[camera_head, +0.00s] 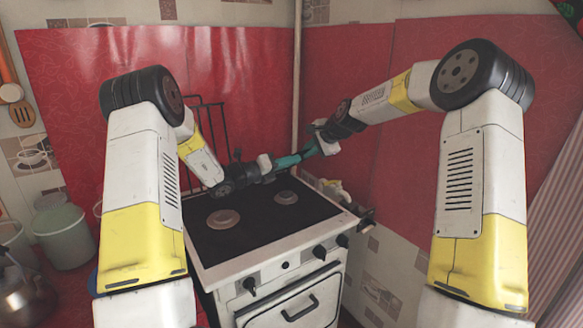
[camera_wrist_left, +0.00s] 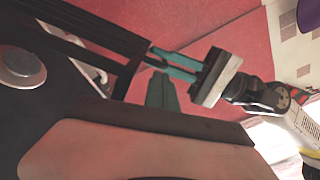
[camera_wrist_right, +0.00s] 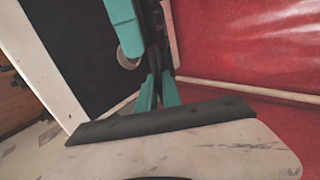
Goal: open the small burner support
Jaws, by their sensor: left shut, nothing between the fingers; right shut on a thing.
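The white stove has a dark cooktop (camera_head: 250,226) with round burners. A black wire rack (camera_head: 208,112) stands upright at its back left, partly behind my left arm. Black bars (camera_wrist_left: 128,72) show in the left wrist view, seemingly part of the small burner support. My right gripper (camera_head: 312,149) is shut on a dark bar (camera_wrist_right: 156,40), seen between its teal fingers in the right wrist view. My left gripper (camera_head: 288,161) is shut and empty, its fingertips close to the right gripper's, above the back of the cooktop. In the head view the grippers hide most of the held support.
Red oilcloth (camera_head: 250,65) covers the walls behind the stove, with a pale pipe (camera_head: 297,75) in the corner. Knobs line the stove's front (camera_head: 285,264). A greenish pot (camera_head: 63,235) stands at left. The front of the cooktop is clear.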

